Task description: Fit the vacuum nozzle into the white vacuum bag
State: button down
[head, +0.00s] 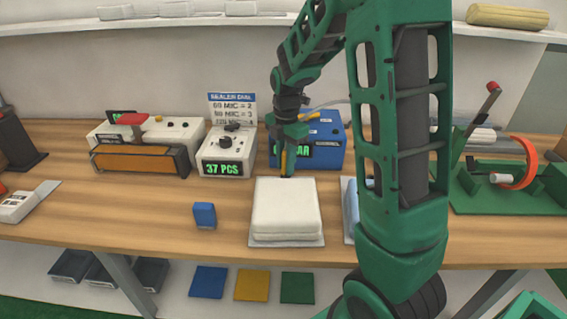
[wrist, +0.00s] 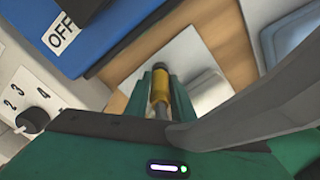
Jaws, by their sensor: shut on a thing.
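The white vacuum bag (head: 286,207) lies flat and thick on a pale sheet near the table's front edge, in the middle of the head view. My gripper (head: 288,170) points down at the bag's back edge. It is shut on the yellow vacuum nozzle (wrist: 159,88), which stands between the green fingers in the wrist view. A pale surface, likely the bag (wrist: 208,92), shows just beyond the fingertips there. The nozzle's tip and the bag's opening are hidden, so I cannot tell whether they touch.
A blue machine (head: 330,135) with a green display stands behind my gripper. A grey dial box (head: 226,150) and a sealer with an orange front (head: 138,160) are to the left. A small blue block (head: 204,215) lies left of the bag. A green fixture (head: 500,185) stands at right.

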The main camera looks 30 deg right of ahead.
jog(key=shift+f, duration=0.45)
jog(key=c, duration=1.4)
grip_release()
jog(key=shift+c, duration=0.2)
notch_tip(320, 180, up, 11)
jog(key=shift+f, duration=0.1)
jog(key=s+d+f+m, duration=0.1)
jog(key=s+m, duration=1.2)
jog(key=s, duration=0.2)
jog(key=s+d+f+m, duration=0.1)
jog(key=s+f+m, duration=0.1)
jog(key=s+m, duration=1.1)
jog(key=shift+s+d+m, duration=0.3)
jog(key=shift+s+d, duration=0.05)
jog(key=shift+s, duration=0.55)
